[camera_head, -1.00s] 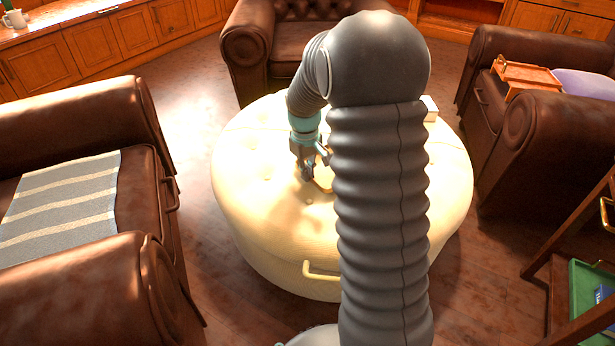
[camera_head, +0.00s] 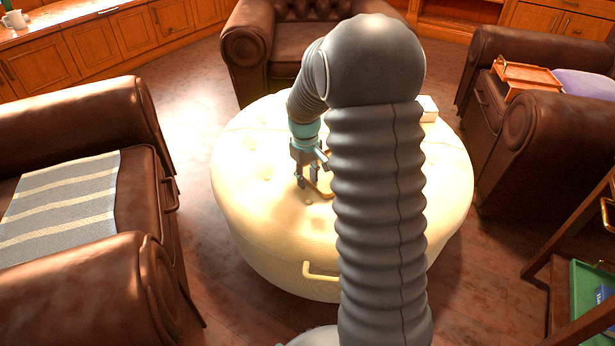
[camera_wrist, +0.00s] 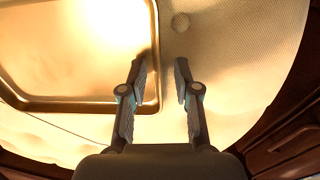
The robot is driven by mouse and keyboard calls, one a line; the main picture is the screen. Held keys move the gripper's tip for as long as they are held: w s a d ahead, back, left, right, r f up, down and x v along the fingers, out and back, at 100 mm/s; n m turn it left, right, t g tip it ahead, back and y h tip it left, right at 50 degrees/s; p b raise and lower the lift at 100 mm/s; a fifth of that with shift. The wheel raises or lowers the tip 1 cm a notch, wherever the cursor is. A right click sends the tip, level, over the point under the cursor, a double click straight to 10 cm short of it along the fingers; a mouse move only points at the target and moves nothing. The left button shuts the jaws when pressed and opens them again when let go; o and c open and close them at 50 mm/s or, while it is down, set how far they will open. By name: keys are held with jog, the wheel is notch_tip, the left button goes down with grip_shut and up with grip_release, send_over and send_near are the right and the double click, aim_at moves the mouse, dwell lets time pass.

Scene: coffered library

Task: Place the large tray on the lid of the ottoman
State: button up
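The large tray (camera_wrist: 75,50) lies on the ottoman's lid (camera_wrist: 228,70), with its raised brass-coloured rim and shiny surface at the left of the wrist view. In the head view the cream round ottoman (camera_head: 262,225) stands in the middle, and my arm hides most of the tray; a bit of its rim shows beside the fingers. My gripper (camera_head: 309,183) is low over the lid. In the wrist view my gripper (camera_wrist: 161,66) has its fingers apart, with the tray's right rim near the left finger. I cannot tell whether they touch.
A small white box (camera_head: 429,108) sits on the ottoman's far right edge. Brown leather armchairs stand around it; the left one has a striped blanket (camera_head: 62,200), the right one a wooden tray (camera_head: 525,75). A shelf with a green tray (camera_head: 590,297) stands at the lower right.

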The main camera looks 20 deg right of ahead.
notch_tip(320, 180, up, 12)
jog(key=p, duration=0.1)
jog(key=s+a+r+m+t, duration=0.1)
jog(key=s+a+r, duration=0.2)
jog(key=s+r, duration=0.3)
jog(key=s+a+r+m+t, duration=0.1)
jog(key=s+a+r+t, duration=0.15)
jog(key=s, duration=0.55)
jog(key=s+a+m+t, duration=0.1)
jog(key=s+a+t, duration=0.1)
jog(key=s, duration=1.2)
jog(key=shift+a+f+y, duration=0.25)
jog(key=shift+a+y, duration=0.05)
jog(key=shift+a, duration=0.2)
